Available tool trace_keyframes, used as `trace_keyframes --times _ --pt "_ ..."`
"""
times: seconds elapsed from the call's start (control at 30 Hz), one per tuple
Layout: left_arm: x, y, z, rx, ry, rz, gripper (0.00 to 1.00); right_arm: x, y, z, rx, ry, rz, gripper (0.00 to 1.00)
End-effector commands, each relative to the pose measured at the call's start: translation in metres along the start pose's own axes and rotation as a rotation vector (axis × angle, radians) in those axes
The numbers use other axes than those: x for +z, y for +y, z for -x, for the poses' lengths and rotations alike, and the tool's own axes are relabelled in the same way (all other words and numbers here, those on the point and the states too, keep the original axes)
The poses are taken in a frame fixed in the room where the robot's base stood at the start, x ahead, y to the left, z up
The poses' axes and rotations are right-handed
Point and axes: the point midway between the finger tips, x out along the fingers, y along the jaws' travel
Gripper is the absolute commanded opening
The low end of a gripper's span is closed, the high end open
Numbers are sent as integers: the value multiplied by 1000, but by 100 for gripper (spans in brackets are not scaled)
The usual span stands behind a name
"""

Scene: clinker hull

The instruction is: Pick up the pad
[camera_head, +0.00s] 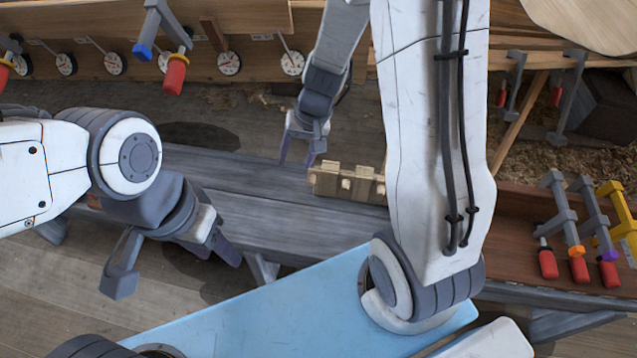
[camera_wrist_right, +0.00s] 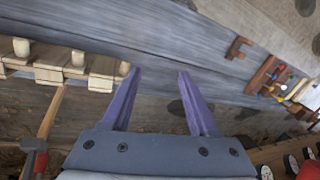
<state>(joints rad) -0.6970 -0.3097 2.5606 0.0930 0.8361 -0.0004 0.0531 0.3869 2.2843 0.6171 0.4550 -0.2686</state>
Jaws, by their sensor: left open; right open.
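A small brown notched piece (camera_wrist_right: 238,47) lies on the grey bench in the right wrist view; it may be the pad, but I cannot be sure. I cannot make it out in the head view, where my left arm covers part of the bench. My right gripper (camera_head: 297,154) is open and empty above the bench's far side. Its purple fingers (camera_wrist_right: 160,80) show apart in the wrist view, with the brown piece beyond and to their right. My left gripper (camera_head: 216,256) is open, near the bench's front edge, partly hidden by its own wrist.
A pale wooden block with pegs (camera_head: 347,184) stands on the grey bench (camera_head: 255,215) beside my right gripper. A brown tray (camera_head: 515,205) with several clamps is at the right. Dials and clamps line the hull plank (camera_head: 250,20) behind. Bare bench lies between the arms.

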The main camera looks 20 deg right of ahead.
Motion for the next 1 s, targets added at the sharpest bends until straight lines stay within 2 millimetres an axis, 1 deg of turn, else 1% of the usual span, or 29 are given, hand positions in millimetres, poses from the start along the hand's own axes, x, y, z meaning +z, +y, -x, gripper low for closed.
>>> trace_keyframes --times 0.03,0.1,0.13,0.2,0.27,0.33,0.5,0.77,0.9,1.0 --pt "1 -2 -24 0 1 0 50 -14 28 -33 3 12 -82 60" --pt "2 -2 -33 0 1 0 50 -28 50 -51 6 31 -157 60" --pt "2 -3 -36 0 1 0 50 -33 58 -56 7 38 -182 60" --pt "2 -3 -39 0 1 0 50 -39 70 -64 10 48 -221 60" --pt "2 -3 -42 0 1 0 50 -42 76 -71 12 53 -240 60" --pt "2 -3 -47 0 1 0 50 -44 79 -82 13 54 -250 60" --pt "3 -4 -59 0 1 0 50 -45 78 -108 13 54 -248 60" --pt "3 -5 -68 0 1 0 50 -45 76 -129 13 54 -246 60" --pt "4 -6 -80 0 1 0 50 -44 74 -152 13 52 -246 60" --pt "4 -6 -87 0 1 0 50 -45 74 -166 14 54 -246 60"
